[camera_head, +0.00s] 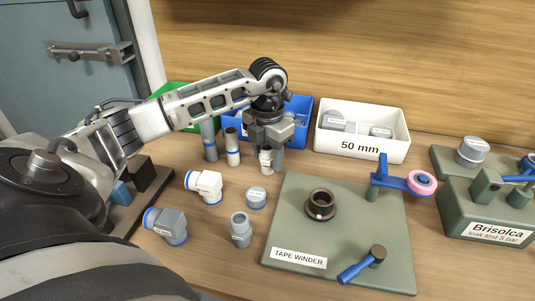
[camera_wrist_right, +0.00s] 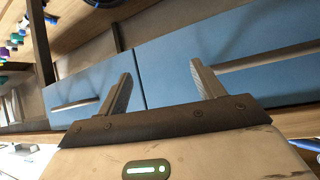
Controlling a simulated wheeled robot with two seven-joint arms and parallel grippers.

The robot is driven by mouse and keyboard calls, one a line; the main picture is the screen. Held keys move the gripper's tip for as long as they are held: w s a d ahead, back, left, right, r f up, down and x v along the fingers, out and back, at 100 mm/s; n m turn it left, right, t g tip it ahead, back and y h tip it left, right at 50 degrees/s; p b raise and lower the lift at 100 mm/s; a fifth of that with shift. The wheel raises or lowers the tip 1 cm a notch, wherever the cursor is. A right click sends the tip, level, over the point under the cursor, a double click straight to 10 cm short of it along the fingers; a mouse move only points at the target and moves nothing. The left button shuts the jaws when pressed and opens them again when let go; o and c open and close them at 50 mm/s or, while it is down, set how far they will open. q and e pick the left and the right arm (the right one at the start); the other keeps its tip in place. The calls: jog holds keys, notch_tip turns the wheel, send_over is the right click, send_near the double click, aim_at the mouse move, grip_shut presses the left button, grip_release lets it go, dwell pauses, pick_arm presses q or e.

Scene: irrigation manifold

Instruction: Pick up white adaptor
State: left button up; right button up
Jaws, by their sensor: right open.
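My left gripper (camera_head: 267,150) points down over the back middle of the bench, in front of the blue bin. A small white fitting (camera_head: 266,162), possibly the white adaptor, stands at its fingertips. The fingers partly hide it, and I cannot tell whether they grip it. A white fitting with dark and blue bands (camera_head: 232,149) stands just left of the gripper. A white elbow with a blue ring (camera_head: 207,184) lies nearer. In the right wrist view my right gripper (camera_wrist_right: 162,76) is open and empty, facing blue drawer fronts (camera_wrist_right: 210,60).
A green tape winder board (camera_head: 290,230) lies at front centre right. Behind are a blue bin (camera_head: 301,106) and a white "50 mm" bin (camera_head: 362,148). Grey fittings (camera_head: 240,230) stand in front. A green leak test block (camera_head: 455,212) is at right.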

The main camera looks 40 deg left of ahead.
pick_arm(q)
jog(key=c, duration=0.6)
jog(key=shift+c, duration=0.2)
